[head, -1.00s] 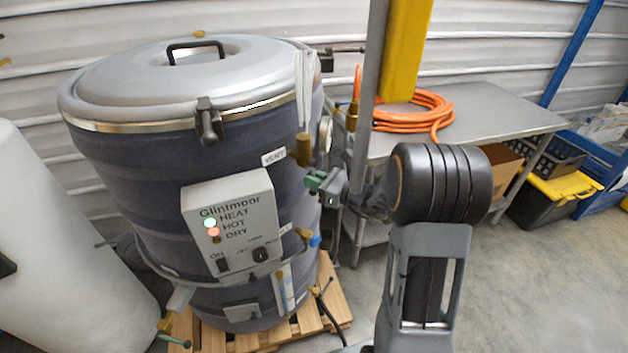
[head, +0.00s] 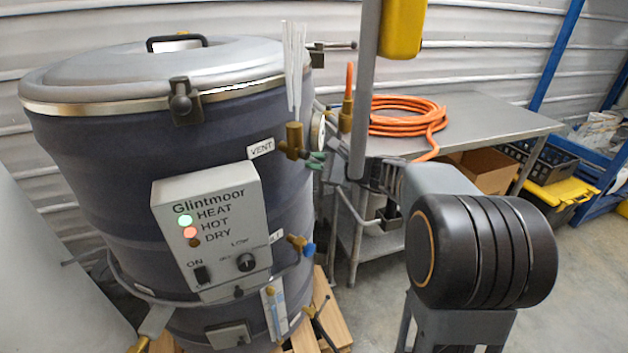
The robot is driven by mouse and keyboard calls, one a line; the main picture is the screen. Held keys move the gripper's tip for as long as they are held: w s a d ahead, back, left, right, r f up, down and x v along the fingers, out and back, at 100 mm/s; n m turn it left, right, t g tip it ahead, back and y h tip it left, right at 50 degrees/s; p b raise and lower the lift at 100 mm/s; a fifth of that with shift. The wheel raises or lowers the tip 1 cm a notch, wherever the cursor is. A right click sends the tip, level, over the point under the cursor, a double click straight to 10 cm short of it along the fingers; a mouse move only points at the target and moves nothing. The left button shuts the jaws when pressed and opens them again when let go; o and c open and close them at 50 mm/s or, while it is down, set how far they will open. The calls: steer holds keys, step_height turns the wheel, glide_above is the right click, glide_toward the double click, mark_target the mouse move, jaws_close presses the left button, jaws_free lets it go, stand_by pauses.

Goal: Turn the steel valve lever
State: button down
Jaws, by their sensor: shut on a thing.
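The drum-shaped hopper (head: 90,150) stands at left in the head view, with a VENT label (head: 261,148) near its right side. Beside the label is a brass vent valve (head: 293,140) with pale streaks like steam (head: 295,65) rising above it. My gripper (head: 315,160), with green fingertips, is right against the valve's right side, slightly below its middle. It is shut on the steel valve lever, which is mostly hidden by the fingers, so its exact angle cannot be told. My arm reaches in from the lower right.
The control box (head: 210,222) shows HEAT lit green and HOT lit red; DRY looks dark. A blue-tipped brass valve (head: 301,245) sits below the vent. A grey post (head: 363,90) stands close to my gripper. A steel table (head: 480,125) holds an orange hose (head: 405,118).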

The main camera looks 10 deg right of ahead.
steer(key=n+b, duration=0.1)
steer(key=r+n+b, duration=0.1)
steer(key=b, duration=0.1)
steer(key=n+h+b, duration=0.1)
steer(key=b, duration=0.1)
steer(key=shift+w+d+r+n, duration=0.15)
steer(key=shift+w+d+n, duration=0.2)
steer(key=shift+d+n, duration=0.05)
steer(key=shift+w+d+r+n+t+h+b, duration=0.1)
steer(key=shift+r+n+t+h+b, duration=0.1)
steer(key=shift+r+n+b, duration=0.6)
steer(key=shift+d+r+n+t+h+b, duration=0.15)
steer(key=shift+r+n+b, duration=0.25)
steer(key=shift+n+b, duration=0.75)
steer(key=shift+a+r, duration=0.1)
steer(key=c, duration=1.2)
jaws_free()
steer(key=shift+m, duration=0.25)
steer(key=shift+o, duration=0.2)
